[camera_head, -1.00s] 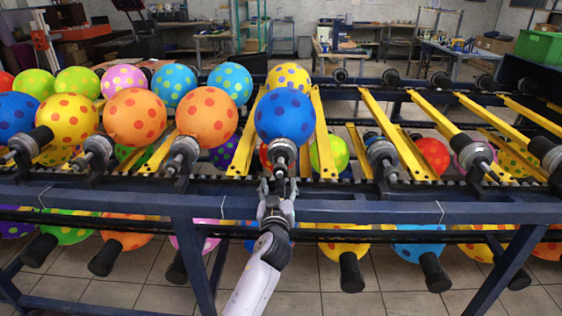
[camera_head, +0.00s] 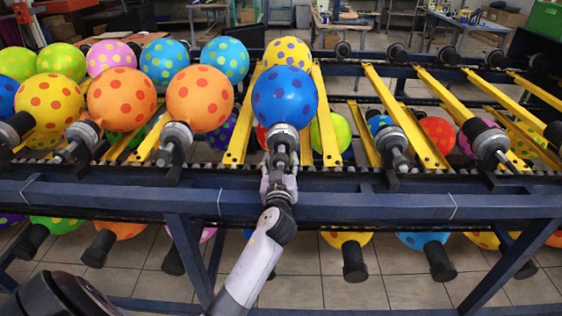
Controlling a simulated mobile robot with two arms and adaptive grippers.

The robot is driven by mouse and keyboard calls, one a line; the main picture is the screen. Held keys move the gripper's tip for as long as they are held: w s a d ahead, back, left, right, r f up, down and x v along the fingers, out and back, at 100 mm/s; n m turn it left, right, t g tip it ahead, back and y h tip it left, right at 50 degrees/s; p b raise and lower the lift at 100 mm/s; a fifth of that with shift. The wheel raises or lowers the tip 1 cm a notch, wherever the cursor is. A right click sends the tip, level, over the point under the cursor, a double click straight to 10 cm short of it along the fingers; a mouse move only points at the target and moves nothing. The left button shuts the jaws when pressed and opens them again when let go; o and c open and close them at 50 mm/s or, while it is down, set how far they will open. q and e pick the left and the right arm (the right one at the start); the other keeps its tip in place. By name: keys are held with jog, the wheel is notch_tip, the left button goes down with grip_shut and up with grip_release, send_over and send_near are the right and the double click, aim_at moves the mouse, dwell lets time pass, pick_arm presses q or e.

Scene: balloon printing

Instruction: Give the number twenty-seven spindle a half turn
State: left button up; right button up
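A blue balloon with dark dots (camera_head: 285,95) sits on a metal spindle (camera_head: 282,137) in the front row, near the middle. My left gripper (camera_head: 279,172) is at the near end of this spindle, over the rail. Its fingers stand apart, one on each side of the spindle's shaft end. Whether they touch the shaft cannot be told. No number can be read on any spindle. My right gripper is not in view.
Orange balloons (camera_head: 199,98) on neighbouring spindles stand to the left. A bare spindle (camera_head: 393,148) is to the right. Yellow bars (camera_head: 416,130) run between the spindles. A dark blue rail (camera_head: 400,206) crosses in front, with more balloons on a lower level.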

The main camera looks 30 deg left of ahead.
pick_arm(q)
jog(key=c, duration=0.9)
jog(key=shift+c, duration=0.3)
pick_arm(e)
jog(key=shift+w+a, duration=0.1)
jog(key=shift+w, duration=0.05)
pick_arm(q)
jog(key=shift+m, duration=0.3)
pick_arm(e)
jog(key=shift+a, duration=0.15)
pick_arm(q)
jog(key=m, duration=0.4)
jog(key=m+p, duration=0.1)
jog(key=m, duration=0.3)
jog(key=shift+a+r+m, duration=0.1)
jog(key=shift+m, duration=0.3)
jog(key=m+p, duration=0.1)
jog(key=m, duration=0.3)
jog(key=shift+m+p, duration=0.3)
jog(key=shift+p, duration=0.05)
jog(key=shift+m+p, duration=0.6)
jog(key=shift+m, duration=1.3)
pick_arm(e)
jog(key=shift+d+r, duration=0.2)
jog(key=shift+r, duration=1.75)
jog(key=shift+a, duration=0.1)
